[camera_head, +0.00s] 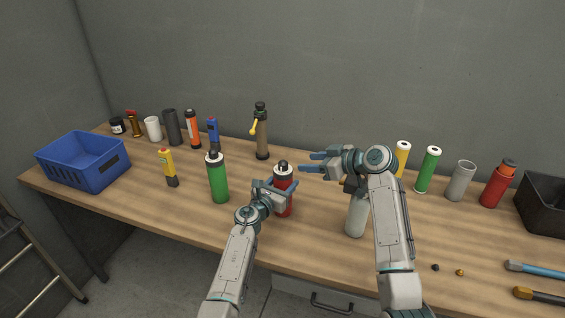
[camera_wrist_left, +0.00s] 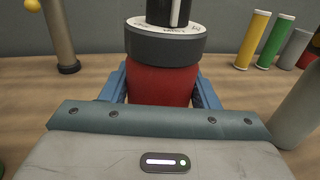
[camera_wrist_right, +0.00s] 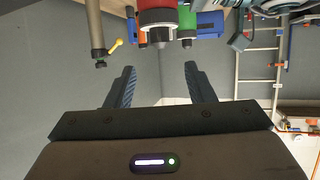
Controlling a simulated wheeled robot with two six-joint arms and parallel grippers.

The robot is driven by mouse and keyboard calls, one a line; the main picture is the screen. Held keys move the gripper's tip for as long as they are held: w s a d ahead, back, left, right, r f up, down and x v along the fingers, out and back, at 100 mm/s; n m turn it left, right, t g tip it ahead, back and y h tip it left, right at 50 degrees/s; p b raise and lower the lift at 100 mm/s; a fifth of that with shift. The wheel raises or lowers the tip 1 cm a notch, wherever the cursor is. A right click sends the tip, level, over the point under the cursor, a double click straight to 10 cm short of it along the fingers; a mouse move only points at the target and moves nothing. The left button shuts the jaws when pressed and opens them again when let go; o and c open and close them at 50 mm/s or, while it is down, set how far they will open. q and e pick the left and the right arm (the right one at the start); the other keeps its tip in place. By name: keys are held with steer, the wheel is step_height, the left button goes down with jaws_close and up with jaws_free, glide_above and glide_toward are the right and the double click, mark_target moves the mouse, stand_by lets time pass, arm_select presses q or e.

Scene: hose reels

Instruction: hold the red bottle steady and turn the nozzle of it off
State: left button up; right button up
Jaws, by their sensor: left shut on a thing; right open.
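The red bottle (camera_head: 288,186) stands upright near the table's middle. Its dark nozzle (camera_head: 283,168) is on top; the left wrist view shows this nozzle (camera_wrist_left: 168,14) as a black knob above a white lettered ring and a dark collar. My left gripper (camera_head: 279,187) is shut around the red body (camera_wrist_left: 160,86), one blue finger on each side, below the collar. My right gripper (camera_head: 306,162) is open and empty, just right of the nozzle and around its height, fingers pointing left. The right wrist view, upside down, shows the nozzle (camera_wrist_right: 160,32) beyond the open fingers, not between them.
A green bottle (camera_head: 217,180) stands left of the red one, and a grey bottle (camera_head: 355,218) stands partly behind my right arm. A brown bottle with a yellow lever (camera_head: 262,138) is at the back. A blue crate (camera_head: 95,176) is far left. The front middle is fairly clear.

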mark_target(283, 162)
steer(key=x, duration=1.1)
steer(key=shift+a, duration=0.1)
steer(key=c, duration=1)
